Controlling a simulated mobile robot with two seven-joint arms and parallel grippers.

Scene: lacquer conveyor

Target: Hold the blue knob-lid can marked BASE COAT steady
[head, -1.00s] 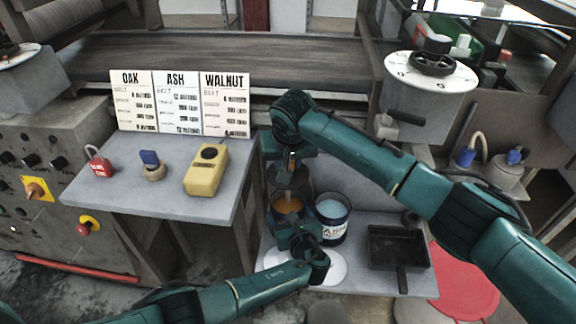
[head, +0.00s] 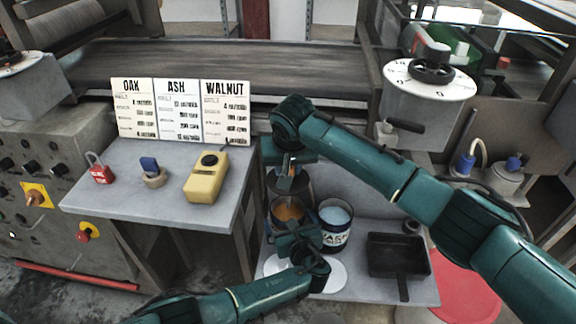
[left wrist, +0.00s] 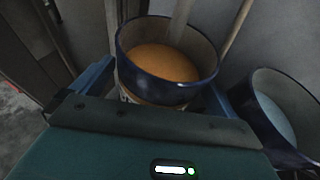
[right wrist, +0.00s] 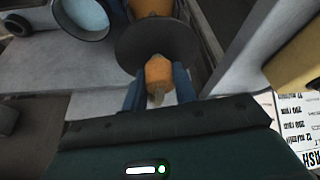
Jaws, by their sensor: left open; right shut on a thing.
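A dark blue open can (head: 288,212) with orange-brown liquid stands on the low shelf. It shows larger in the left wrist view (left wrist: 150,88); its label is mostly hidden. My left gripper (left wrist: 160,85) is open, one finger on each side of this can; contact is unclear. A second blue can (head: 335,236) with pale blue liquid stands beside it, its label too small to read surely. My right gripper (right wrist: 155,90) is shut on an orange knob (right wrist: 158,72) above a dark round disc (right wrist: 155,42), over the first can. A grey shaft (left wrist: 182,18) reaches into that can.
A black tray with a handle (head: 395,255) lies right of the cans. A white round plate (head: 330,275) lies in front.

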